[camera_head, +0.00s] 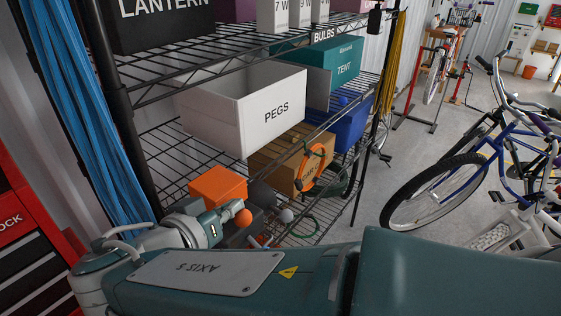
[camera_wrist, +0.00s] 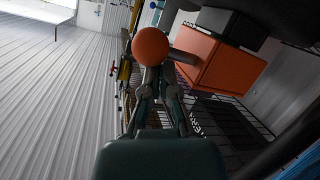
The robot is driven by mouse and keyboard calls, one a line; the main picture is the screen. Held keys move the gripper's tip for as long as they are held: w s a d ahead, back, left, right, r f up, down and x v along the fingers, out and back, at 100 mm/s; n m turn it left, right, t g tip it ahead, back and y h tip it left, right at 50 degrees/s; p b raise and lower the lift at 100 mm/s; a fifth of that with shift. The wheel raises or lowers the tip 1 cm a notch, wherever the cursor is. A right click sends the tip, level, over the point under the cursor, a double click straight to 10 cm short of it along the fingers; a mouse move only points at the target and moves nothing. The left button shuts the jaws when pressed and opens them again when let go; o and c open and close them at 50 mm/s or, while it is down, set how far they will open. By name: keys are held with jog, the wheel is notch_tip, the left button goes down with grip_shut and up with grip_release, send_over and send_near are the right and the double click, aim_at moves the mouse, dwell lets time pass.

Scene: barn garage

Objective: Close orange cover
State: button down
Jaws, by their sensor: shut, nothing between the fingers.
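The orange cover (camera_head: 217,187) shows as a boxy orange shape on the lower wire shelf, beside dark grey box parts (camera_head: 262,194). In the wrist view the orange cover (camera_wrist: 228,69) is at upper right, next to a dark box (camera_wrist: 232,26). I cannot tell how far open it is. My gripper (camera_wrist: 158,82) is shut and empty, with the cover to its upper right in that view. An orange ball (camera_wrist: 151,47) appears just beyond the fingertips; whether they touch it is unclear. The ball (camera_head: 243,218) also shows beside my wrist in the head view, where my fingers are hidden.
A white PEGS bin (camera_head: 247,115) stands on the shelf above the cover. A cardboard box (camera_head: 290,153) and a blue bin (camera_head: 350,124) are farther along. A black shelf post (camera_head: 122,120) and blue hanging strands (camera_head: 72,110) are at left. Floor near the bicycle (camera_head: 450,190) is partly open.

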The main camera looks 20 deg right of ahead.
aim_at(227, 184)
dwell(0.3)
jog(key=w+r, duration=0.2)
jog(key=r, duration=0.1)
jog(key=shift+a+r, duration=0.15)
jog(key=shift+a, duration=0.15)
jog(key=s+a, duration=0.6)
jog(key=shift+s+a+r, duration=0.25)
jog(key=shift+s+a, duration=0.15)
